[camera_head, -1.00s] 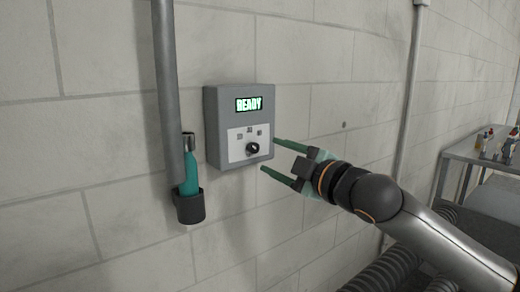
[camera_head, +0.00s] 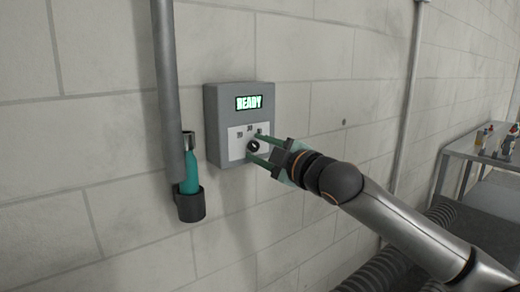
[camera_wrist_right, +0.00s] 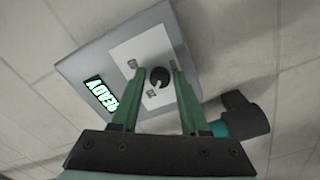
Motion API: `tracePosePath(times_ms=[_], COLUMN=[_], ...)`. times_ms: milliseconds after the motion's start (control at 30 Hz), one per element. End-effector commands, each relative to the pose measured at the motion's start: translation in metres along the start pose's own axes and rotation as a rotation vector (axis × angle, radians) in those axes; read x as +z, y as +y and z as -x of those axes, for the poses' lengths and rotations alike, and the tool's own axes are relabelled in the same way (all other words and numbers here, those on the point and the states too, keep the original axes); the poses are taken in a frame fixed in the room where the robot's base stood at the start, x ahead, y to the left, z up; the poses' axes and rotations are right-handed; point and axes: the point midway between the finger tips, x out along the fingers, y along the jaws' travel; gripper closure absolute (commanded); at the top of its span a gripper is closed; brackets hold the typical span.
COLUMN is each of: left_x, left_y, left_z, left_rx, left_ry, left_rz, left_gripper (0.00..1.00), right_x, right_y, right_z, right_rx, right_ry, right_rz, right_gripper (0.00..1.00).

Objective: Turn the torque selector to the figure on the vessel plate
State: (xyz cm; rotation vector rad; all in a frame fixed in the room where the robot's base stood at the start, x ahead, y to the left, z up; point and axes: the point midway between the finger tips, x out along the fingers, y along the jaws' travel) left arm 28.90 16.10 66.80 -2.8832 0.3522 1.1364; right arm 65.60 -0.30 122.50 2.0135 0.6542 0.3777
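A grey control box (camera_head: 214,128) is fixed to the wall, with a lit green display (camera_head: 249,103) reading READY. Below it, a white panel carries a round black selector knob (camera_head: 252,146) with small figures around it, too small to read surely. My right gripper (camera_head: 255,147) is at the knob, fingers apart. In the right wrist view the knob (camera_wrist_right: 159,77) lies between the two green fingers, nearer the right one, with a gap visible at the left. Contact cannot be told. My left gripper is not in view. No vessel plate can be made out.
A grey vertical pipe (camera_head: 166,90) runs left of the box. A table (camera_head: 470,149) with small items is at the far right. Ribbed hoses lie low at the right.

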Motion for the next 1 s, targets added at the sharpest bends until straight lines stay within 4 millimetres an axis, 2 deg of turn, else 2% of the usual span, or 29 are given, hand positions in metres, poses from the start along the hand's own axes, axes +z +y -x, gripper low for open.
tracePosePath(times_ms=[33, 367, 767, 1000], left_x=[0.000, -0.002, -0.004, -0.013], left_y=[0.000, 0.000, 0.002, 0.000], left_z=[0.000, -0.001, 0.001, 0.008], left_rx=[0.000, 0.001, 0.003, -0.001], left_ry=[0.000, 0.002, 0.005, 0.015], left_rz=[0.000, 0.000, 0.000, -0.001], left_gripper=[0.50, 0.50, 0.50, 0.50], right_x=[0.000, 0.000, 0.000, -0.001], right_y=[0.000, 0.000, 0.000, 0.001], right_z=[0.000, 0.000, 0.000, 0.000], right_rx=[0.000, 0.000, 0.000, -0.002], right_ry=[0.000, 0.000, 0.000, 0.001], right_rz=[0.000, 0.000, -0.009, -0.092], right_gripper=[0.62, 0.99, 1.00, 1.00])
